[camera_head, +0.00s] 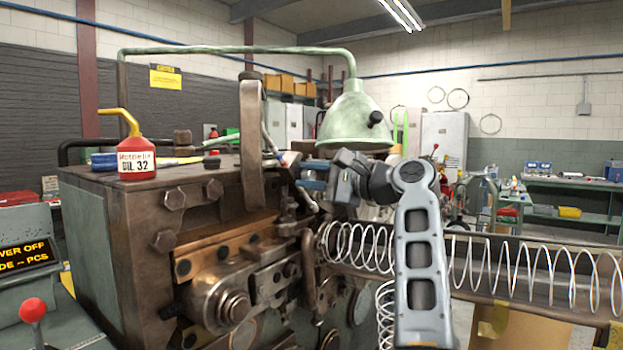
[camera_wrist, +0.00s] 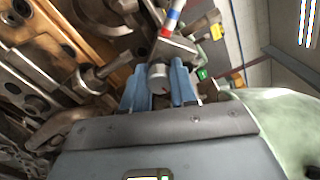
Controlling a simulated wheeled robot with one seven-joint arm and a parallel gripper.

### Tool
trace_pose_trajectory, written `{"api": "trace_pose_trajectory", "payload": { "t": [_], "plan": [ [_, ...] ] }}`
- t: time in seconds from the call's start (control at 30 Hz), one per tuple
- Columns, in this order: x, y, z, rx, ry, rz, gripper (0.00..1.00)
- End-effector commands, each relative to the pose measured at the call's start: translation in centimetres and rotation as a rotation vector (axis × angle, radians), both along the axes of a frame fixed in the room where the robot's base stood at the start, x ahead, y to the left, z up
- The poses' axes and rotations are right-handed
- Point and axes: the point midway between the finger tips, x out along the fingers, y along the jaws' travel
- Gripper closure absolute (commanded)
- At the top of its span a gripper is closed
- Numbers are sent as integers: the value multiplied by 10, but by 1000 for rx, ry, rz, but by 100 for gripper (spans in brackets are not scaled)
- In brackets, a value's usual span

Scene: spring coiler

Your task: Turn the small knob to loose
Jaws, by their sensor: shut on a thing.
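The small knob (camera_wrist: 158,74) is a short pale grey cylinder in the wrist view. It sits between the two blue fingers of my gripper (camera_wrist: 157,85), which are shut on it. A lever with red, white and blue bands (camera_wrist: 172,20) stands just beyond the knob. In the head view my gripper (camera_head: 311,184) reaches left to the upper right side of the machine. There I cannot make out the knob apart from the fingers. I cannot read the knob's setting.
The brown coiler housing (camera_head: 122,215) fills the left, with a red oil can (camera_head: 136,158) on top. A green lamp shade (camera_head: 354,115) hangs close above my wrist. Long springs (camera_head: 510,262) lie to the right.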

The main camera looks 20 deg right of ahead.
Motion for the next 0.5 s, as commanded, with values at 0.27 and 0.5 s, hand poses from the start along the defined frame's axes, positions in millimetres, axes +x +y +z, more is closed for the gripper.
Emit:
{"api": "trace_pose_trajectory", "payload": {
  "t": [0.27,0.5],
  "plan": [
    [0,0,-4,-214,-151,0,100],
    [0,-1,-4,-398,-286,0,100]
  ]
}}
